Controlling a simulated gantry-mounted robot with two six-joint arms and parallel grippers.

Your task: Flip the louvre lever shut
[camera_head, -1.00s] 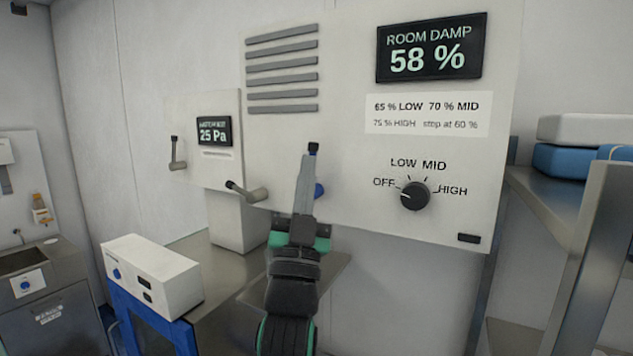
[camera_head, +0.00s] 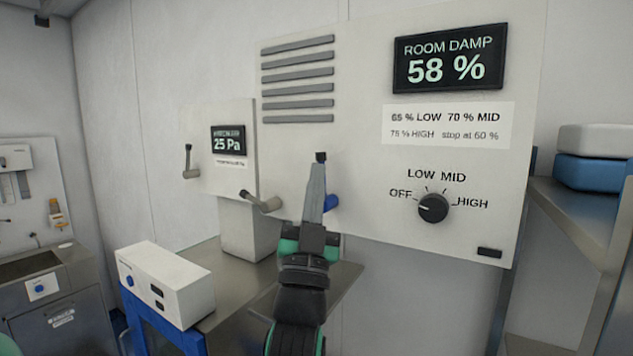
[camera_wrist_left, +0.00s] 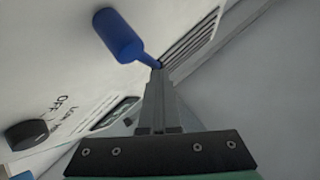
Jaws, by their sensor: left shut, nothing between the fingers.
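A grey lever with a black tip (camera_head: 260,201) sticks out of the large white panel below the louvre slats (camera_head: 298,80), its tip pointing left. A blue handle (camera_head: 331,203) is on the same panel to its right, partly hidden behind my left gripper (camera_head: 320,158). In the left wrist view the blue handle (camera_wrist_left: 119,36) shows as a thick grip on a thin stem, up and left of the fingertips (camera_wrist_left: 157,68). The stem's end lies close to the fingertips; I cannot tell whether they touch. My left gripper is shut and empty, fingers pointing up. My right gripper is not in view.
The panel also carries a display reading 58 % (camera_head: 450,58) and a black knob (camera_head: 433,208). A smaller panel (camera_head: 225,175) with another lever (camera_head: 188,160) stands left. A white box (camera_head: 168,283) sits below. A metal shelf (camera_head: 580,210) is at right.

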